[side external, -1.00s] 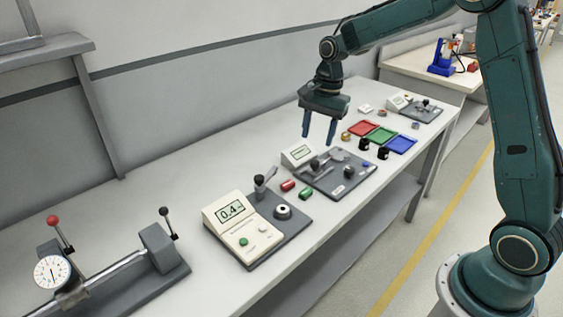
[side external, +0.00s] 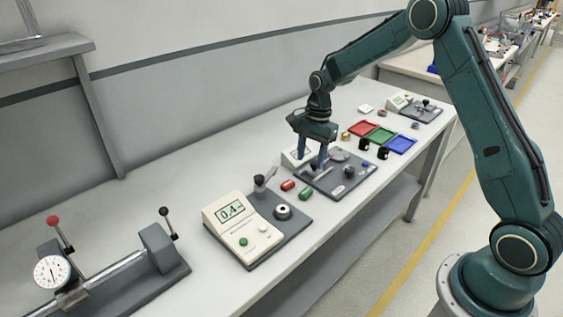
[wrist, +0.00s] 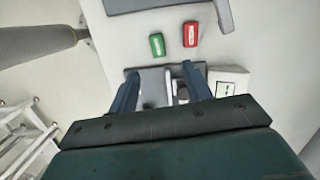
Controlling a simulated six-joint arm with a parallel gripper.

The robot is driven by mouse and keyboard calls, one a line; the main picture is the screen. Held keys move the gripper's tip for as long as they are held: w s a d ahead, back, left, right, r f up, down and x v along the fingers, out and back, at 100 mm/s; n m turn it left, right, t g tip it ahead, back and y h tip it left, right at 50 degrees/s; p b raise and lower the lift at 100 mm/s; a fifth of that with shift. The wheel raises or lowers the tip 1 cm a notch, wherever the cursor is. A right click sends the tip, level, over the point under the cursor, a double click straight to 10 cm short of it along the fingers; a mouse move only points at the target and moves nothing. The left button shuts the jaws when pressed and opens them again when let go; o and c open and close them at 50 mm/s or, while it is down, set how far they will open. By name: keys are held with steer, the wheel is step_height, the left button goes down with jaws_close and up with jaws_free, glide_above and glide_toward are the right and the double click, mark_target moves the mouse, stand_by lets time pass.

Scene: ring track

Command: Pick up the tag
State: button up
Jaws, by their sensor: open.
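Two small coloured pieces with pale labels lie on the white bench, one red (side external: 287,185) and one green (side external: 305,193). The wrist view shows the red piece (wrist: 190,35) and the green piece (wrist: 157,45) lying apart, beyond my fingertips. I cannot tell which of them is the tag. My gripper (side external: 311,162) is open with nothing seen held, low over a dark grey fixture plate (side external: 330,188). In the wrist view my gripper (wrist: 160,72) has its fingers spread over that plate, and its body hides much of the plate.
A gauge with a digital display (side external: 238,222) stands nearer the camera, beside the coloured pieces. A small display box (side external: 289,158) stands by the plate. Beyond are red (side external: 365,128), green (side external: 381,135) and blue (side external: 401,145) trays and black pieces (side external: 383,153). The bench's wall side is clear.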

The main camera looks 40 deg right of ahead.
glide_above(306, 191)
steer(key=d, duration=0.1)
steer(key=shift+w+f, duration=0.15)
steer(key=shift+f, duration=1.1)
steer(key=shift+w+f, duration=0.15)
steer(key=shift+f, duration=1.1)
steer(key=shift+s+a+f, duration=0.15)
steer(key=shift+a+f, duration=0.05)
steer(key=shift+f, duration=1.1)
steer(key=shift+s+a+f, duration=0.1)
steer(key=shift+a+f, duration=0.05)
steer(key=shift+f, duration=1.1)
steer(key=c, duration=1.1)
steer(key=shift+o, duration=0.2)
steer(key=shift+r, duration=0.15)
step_height(306, 191, up, 20)
